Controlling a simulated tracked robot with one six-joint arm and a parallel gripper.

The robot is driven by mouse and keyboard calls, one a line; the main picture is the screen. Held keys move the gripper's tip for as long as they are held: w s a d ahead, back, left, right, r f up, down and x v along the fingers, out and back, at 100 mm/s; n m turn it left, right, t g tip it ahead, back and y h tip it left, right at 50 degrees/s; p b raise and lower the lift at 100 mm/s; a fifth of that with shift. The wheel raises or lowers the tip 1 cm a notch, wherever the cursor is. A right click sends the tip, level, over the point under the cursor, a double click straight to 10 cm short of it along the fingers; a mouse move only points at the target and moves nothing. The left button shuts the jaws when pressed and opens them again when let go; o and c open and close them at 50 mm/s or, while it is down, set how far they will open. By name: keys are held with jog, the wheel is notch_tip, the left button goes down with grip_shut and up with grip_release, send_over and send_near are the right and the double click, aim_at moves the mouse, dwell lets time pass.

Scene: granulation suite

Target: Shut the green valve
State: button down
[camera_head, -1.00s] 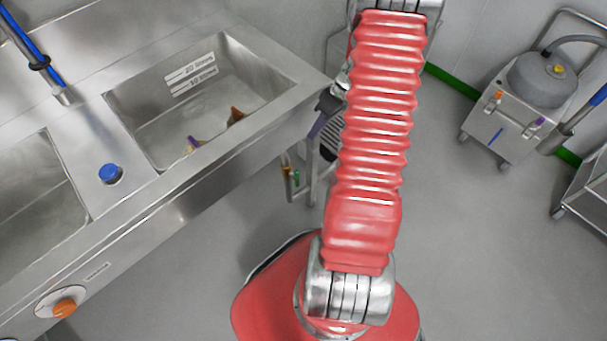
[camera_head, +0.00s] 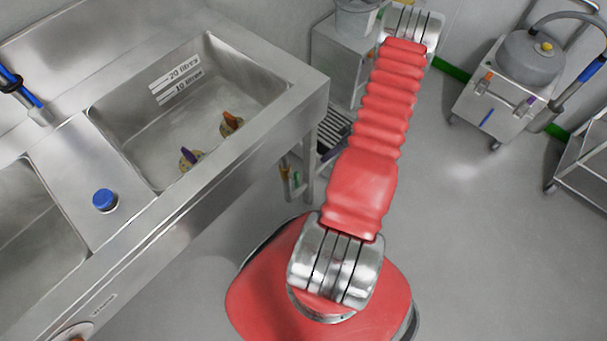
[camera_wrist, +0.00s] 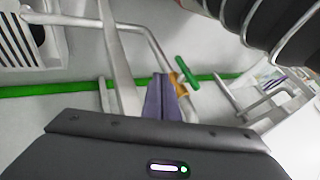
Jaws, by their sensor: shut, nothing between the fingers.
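The green valve handle (camera_wrist: 187,71) shows in the wrist view, slanting from upper left to lower right. An orange part (camera_wrist: 180,85) sits close beside it, next to a bent metal pipe (camera_wrist: 152,42). In the head view the green valve (camera_head: 298,179) is a small spot below the sink's right end, with the orange part (camera_head: 285,168) to its left. My gripper (camera_wrist: 160,78) is shut and empty in the wrist view, its purple-grey fingers just left of the valve. Whether they touch it I cannot tell. My gripper is not visible in the head view.
A steel sink (camera_head: 225,165) with 2 fittings inside stands at the left, with a blue knob (camera_head: 105,200) on its deck. A wheeled unit (camera_head: 500,108) stands upper right, beside a steel rack (camera_head: 582,160). Grey floor (camera_head: 470,240) is clear at the lower right.

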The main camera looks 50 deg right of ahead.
aim_at(293, 178)
jog(key=shift+s, duration=0.1)
jog(key=w+a+f, duration=0.3)
jog(key=a+f, duration=0.5)
jog(key=shift+w+a, duration=0.2)
jog(key=shift+a, duration=0.15)
dwell(0.3)
